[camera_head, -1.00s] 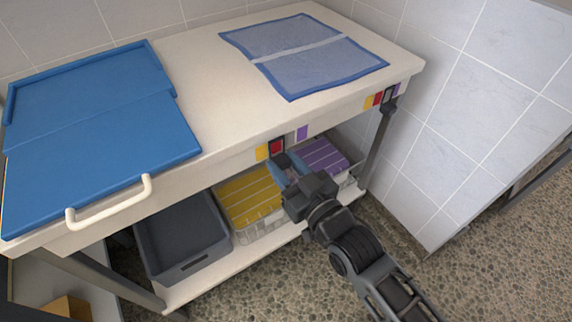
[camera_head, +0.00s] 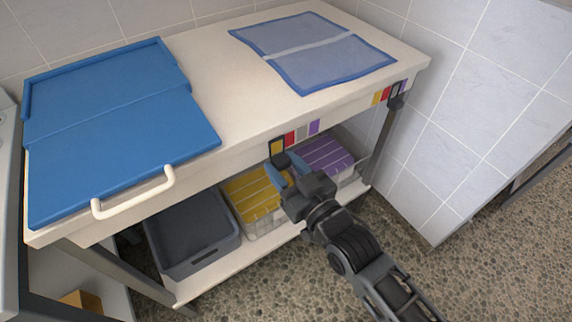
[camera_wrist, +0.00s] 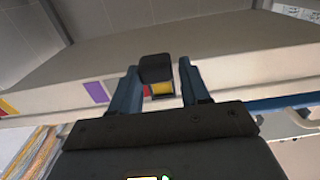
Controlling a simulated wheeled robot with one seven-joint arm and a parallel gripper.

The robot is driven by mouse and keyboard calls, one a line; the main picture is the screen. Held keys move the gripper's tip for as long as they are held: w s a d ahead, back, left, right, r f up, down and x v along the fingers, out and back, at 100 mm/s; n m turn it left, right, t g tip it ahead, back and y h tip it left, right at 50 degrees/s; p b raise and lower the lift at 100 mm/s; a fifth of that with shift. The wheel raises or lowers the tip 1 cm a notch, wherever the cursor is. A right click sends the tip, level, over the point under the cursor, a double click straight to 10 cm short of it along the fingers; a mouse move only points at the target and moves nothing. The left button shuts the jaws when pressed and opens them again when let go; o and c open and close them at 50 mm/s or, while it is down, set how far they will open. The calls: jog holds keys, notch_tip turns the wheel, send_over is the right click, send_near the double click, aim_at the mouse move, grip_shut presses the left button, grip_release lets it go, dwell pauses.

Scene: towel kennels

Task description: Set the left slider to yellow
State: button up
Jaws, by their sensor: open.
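The left slider's dark window frame (camera_head: 277,147) is around the yellow patch at the left end of its colour strip on the table's front edge. Red, grey and purple patches lie uncovered to its right. Its dark knob (camera_head: 281,159) hangs below the window. In the wrist view the knob (camera_wrist: 156,68) stands between the two blue fingers of my gripper (camera_wrist: 159,78), with gaps visible on both sides. A framed yellow patch (camera_wrist: 161,90) shows behind it. My gripper (camera_head: 283,170) is open at the knob in the head view.
The right slider (camera_head: 396,101) sits at the table's right end. A blue board with a white handle (camera_head: 135,195) and a blue-edged pad (camera_head: 315,50) are on top. A grey bin (camera_head: 190,237), yellow towels (camera_head: 252,195) and purple towels (camera_head: 325,154) are on the shelf below.

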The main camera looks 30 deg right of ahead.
jog(key=o, duration=0.4)
jog(key=shift+w+a+r, duration=0.1)
jog(key=shift+w, duration=0.05)
jog(key=shift+s, duration=4)
jog(key=s+r+g+p, duration=0.1)
jog(key=s+r+p, duration=0.1)
jog(key=s+r, duration=0.3)
jog(key=s+r+g+p, duration=0.1)
jog(key=s+r+p, duration=0.2)
jog(key=s, duration=0.9)
jog(key=s+r+g+p, duration=0.1)
jog(key=s+r+p, duration=0.2)
jog(key=s+r, duration=0.5)
jog(key=shift+s, duration=0.25)
